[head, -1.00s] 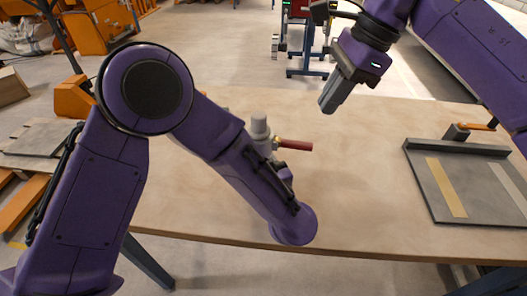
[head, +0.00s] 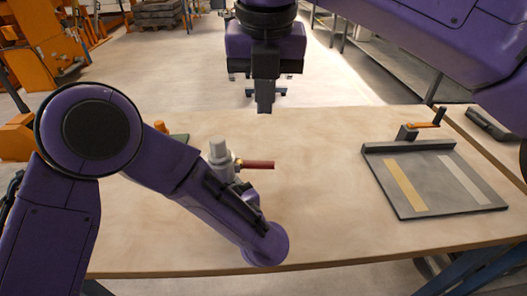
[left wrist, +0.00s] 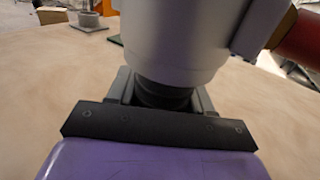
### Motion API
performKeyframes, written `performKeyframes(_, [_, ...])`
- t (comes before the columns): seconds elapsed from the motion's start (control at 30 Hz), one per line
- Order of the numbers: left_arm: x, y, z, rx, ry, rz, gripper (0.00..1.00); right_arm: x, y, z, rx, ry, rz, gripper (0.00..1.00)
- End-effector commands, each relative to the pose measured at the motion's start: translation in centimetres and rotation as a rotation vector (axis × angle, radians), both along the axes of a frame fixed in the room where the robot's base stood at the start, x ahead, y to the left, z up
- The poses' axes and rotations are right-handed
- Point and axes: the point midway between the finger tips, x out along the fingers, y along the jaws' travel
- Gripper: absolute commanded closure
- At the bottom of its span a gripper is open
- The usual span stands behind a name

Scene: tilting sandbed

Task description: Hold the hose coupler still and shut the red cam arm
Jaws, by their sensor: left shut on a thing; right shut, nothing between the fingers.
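The hose coupler (head: 219,153) is a pale grey upright body on the wooden table, its lower part hidden behind my left arm. Its red cam arm (head: 258,165) sticks out to the right, roughly level. In the left wrist view the coupler (left wrist: 170,40) fills the top middle, and the red arm (left wrist: 300,42) shows at upper right. My left gripper (left wrist: 163,95) is shut on the coupler's dark lower part; my arm hides it in the head view. My right gripper (head: 264,100) is shut and empty, pointing down, beyond and above the red arm, apart from it.
A grey board (head: 435,185) with a yellow and a pale strip lies on the right of the table (head: 320,210). A clamp with an orange handle (head: 424,125) stands behind it. A grey round thing (left wrist: 90,19) sits behind the coupler. The table between coupler and board is clear.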

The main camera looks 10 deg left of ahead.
Motion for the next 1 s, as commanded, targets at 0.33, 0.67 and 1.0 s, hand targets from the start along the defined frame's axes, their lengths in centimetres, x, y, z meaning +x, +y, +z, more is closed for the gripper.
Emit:
performKeyframes(0.33, [0.0, 0.0, 0.0, 0.000, 0.000, 0.001, 0.97, 0.2, 0.0, -1.1, -0.001, 0.002, 0.005, 1.00])
performKeyframes(0.67, [0.0, 0.0, 0.0, 0.000, 0.000, 0.000, 0.97, 1.5, 0.2, -7.8, -0.001, 0.004, 0.007, 1.00])
performKeyframes(1.0, [0.0, 0.0, 0.0, 0.000, 0.000, 0.000, 0.97, 2.6, 0.5, -13.2, 0.000, 0.002, 0.004, 1.00])
